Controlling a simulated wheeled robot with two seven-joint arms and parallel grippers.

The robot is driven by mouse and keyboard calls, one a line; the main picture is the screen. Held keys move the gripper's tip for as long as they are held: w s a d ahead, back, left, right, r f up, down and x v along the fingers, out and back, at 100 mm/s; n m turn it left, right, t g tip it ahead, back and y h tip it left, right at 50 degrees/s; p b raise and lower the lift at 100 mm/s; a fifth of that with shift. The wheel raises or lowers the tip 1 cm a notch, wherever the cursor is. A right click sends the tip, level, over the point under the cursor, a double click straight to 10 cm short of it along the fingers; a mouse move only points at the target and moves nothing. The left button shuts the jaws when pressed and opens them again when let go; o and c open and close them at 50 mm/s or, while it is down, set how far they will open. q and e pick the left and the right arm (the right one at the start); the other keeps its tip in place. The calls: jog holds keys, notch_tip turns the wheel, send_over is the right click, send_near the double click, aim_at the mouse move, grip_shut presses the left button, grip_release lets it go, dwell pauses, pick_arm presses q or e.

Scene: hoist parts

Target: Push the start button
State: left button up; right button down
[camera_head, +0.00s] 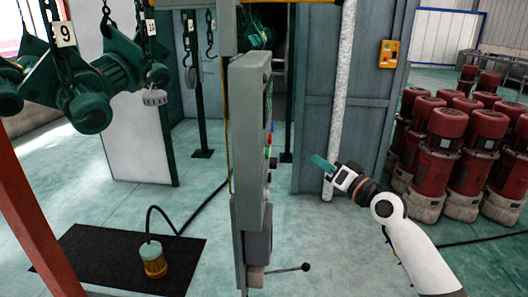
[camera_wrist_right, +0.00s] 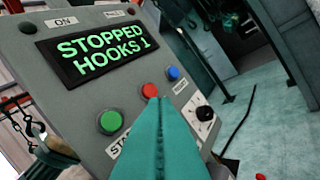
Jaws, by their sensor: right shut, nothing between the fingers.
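The grey control panel (camera_head: 250,130) stands in the middle of the head view, seen nearly edge-on. In the right wrist view its face (camera_wrist_right: 100,90) carries a green button (camera_wrist_right: 109,122) above a partly hidden label beginning "STA", a red button (camera_wrist_right: 149,90) and a blue button (camera_wrist_right: 172,73). The display (camera_wrist_right: 100,49) reads "STOPPED HOOKS 1". My right gripper (camera_head: 320,161) is shut and empty, its teal fingers pointing at the panel with a gap in the head view. In the wrist view its fingertips (camera_wrist_right: 156,102) appear just below the red button, right of the green one. My left gripper is not in view.
A dark knob (camera_wrist_right: 204,113) sits right of the buttons. A lever (camera_head: 290,269) sticks out low on the panel. Green hoists (camera_head: 90,85) hang on chains at left. Red motors (camera_head: 450,150) stand at right. A white pole (camera_head: 341,90) rises behind my gripper.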

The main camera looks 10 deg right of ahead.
aim_at(267, 153)
jog(key=shift+s+a+r, duration=0.15)
jog(key=shift+s+r, duration=0.05)
jog(key=shift+r, duration=0.5)
jog(key=w+a+p, duration=0.2)
jog(key=a+p, duration=0.4)
jog(key=a, duration=0.2)
jog(key=shift+w+a, duration=0.25)
jog(key=shift+a, duration=0.15)
dwell(1.6)
jog(key=shift+w+a, duration=0.1)
jog(key=shift+a, duration=0.15)
